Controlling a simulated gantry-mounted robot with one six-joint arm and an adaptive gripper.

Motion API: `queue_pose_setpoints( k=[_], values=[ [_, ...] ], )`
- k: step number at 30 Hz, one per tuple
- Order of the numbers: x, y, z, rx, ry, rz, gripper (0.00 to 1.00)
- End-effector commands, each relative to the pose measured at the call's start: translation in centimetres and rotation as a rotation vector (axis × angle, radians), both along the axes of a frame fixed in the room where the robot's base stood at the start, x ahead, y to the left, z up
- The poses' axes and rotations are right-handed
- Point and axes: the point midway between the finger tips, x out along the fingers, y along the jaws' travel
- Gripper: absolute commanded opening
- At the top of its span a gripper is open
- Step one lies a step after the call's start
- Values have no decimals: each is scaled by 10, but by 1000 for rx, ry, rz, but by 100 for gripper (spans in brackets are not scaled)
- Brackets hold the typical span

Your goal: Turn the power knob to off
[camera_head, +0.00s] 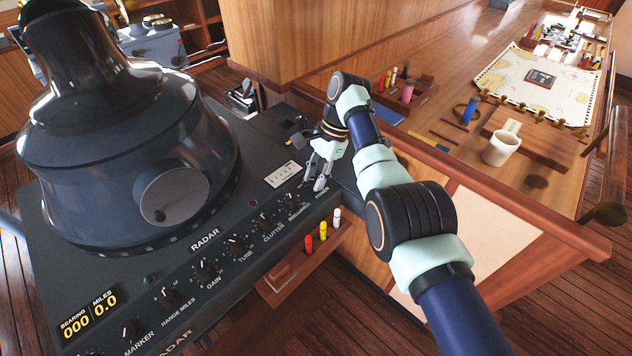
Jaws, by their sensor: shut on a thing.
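The black radar console (130,270) fills the left side, with a row of dark knobs along its sloping front panel. My gripper (319,184) points down at the right end of that row, and its fingers are closed on the power knob there. The fingers cover that knob, so its pointer and setting cannot be read. A small label shows just below the fingertips, too small to read surely. The neighbouring knobs, such as the clutter knob (265,220) and the tune knob (236,243), stand uncovered to the left.
The large radar hood (125,150) rises left of my gripper. A small white label plate (282,174) lies close by. Red, yellow and white markers (323,230) stand in a wooden holder below the panel. A chart table with a white mug (501,148) is at the right.

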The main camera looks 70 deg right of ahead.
Motion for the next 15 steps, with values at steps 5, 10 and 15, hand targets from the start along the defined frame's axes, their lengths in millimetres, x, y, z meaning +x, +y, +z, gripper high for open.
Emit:
queue_pose_setpoints(
  k=[5, 10, 15],
  values=[
    [0, 0, 0, 2, 1, 30, 0],
    [0, 0, 0, 0, 0, 39, 0],
    [0, 0, 1, 0, 1, 40, 0]
  ],
)
